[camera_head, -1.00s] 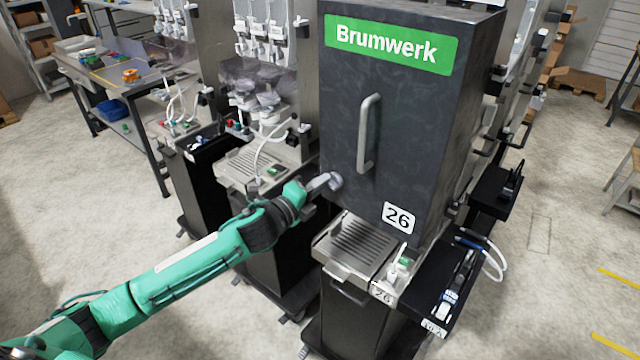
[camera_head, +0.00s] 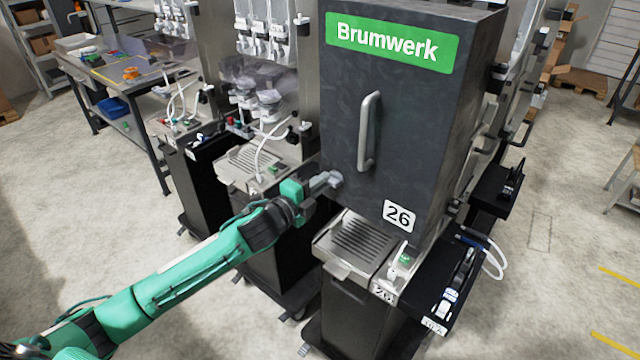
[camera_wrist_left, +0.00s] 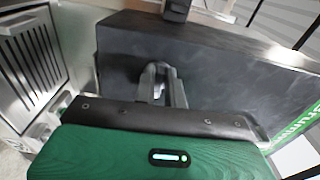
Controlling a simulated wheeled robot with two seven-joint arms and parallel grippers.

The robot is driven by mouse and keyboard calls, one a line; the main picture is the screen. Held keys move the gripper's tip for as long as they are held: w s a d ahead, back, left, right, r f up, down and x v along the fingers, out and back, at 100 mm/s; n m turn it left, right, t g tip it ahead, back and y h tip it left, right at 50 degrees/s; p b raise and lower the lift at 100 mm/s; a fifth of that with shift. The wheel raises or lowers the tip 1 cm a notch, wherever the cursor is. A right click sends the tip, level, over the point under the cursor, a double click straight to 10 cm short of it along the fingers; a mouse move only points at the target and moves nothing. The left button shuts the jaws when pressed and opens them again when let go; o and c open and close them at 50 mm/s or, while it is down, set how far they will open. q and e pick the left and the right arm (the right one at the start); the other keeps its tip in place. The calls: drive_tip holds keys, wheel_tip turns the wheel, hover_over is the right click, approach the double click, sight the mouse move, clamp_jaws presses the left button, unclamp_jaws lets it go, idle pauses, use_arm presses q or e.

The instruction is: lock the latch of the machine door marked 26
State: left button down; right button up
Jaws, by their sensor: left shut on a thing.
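The dark machine door (camera_head: 350,110) carries a green Brumwerk sign (camera_head: 387,42), a long grey handle (camera_head: 369,132) and a label 26 (camera_head: 399,215). The door appears closed. My left gripper (camera_head: 333,179) is at the door's lower left edge, left of and below the handle. In the left wrist view its fingers (camera_wrist_left: 163,82) are close together against the dark door (camera_wrist_left: 205,62). They are shut on a small part there, most likely the latch, which the fingers hide. I cannot tell how the latch is turned. My right gripper is not in view.
Below the door is a drip tray (camera_head: 356,238) with a grooved top. A black side shelf (camera_head: 470,262) with small items sticks out to the right. Another dispenser (camera_head: 265,150) with white tubing stands close on the left. The floor (camera_head: 90,230) at the left is clear.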

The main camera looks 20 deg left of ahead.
use_arm(q)
drive_tip(key=c, duration=1.5)
unclamp_jaws()
drive_tip(key=shift+o, duration=0.2)
drive_tip(key=shift+s, duration=0.1)
drive_tip(key=b+v, duration=0.5)
drive_tip(key=v, duration=0.8)
drive_tip(key=shift+s+a, duration=0.2)
drive_tip(key=shift+s, duration=0.1)
